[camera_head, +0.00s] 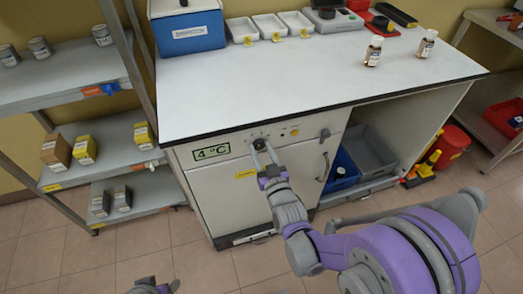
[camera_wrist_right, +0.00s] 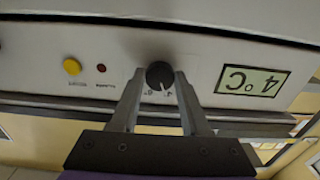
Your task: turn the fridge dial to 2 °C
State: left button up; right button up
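The fridge (camera_head: 235,190) is a white cabinet under the bench. Its display (camera_head: 212,152) reads 4 °C and shows upside down in the wrist view (camera_wrist_right: 251,81). The dial is a round black knob (camera_wrist_right: 160,76) with a white pointer mark. In the head view, the dial (camera_head: 259,144) is partly covered by my right gripper (camera_head: 264,150). In the wrist view, the right fingertips (camera_wrist_right: 160,72) are spread on either side of the dial, with thin gaps; contact is unclear. A grey piece of my left arm shows at the bottom edge; its fingers are unclear.
A yellow button (camera_wrist_right: 72,66) and a red light (camera_wrist_right: 101,68) sit beside the dial. The fridge door handle (camera_head: 324,167) is to its right. The benchtop (camera_head: 290,85) overhangs the panel and carries a blue box (camera_head: 187,30), trays and two small bottles. Shelves stand at left.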

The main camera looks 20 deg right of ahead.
grip_shut()
jog(key=shift+n, duration=0.3)
jog(key=n, duration=0.3)
jog(key=shift+n, duration=0.3)
jog(key=n, duration=0.4)
jog(key=shift+n, duration=0.3)
jog(key=o, duration=0.7)
grip_release()
jog(key=shift+c, duration=0.2)
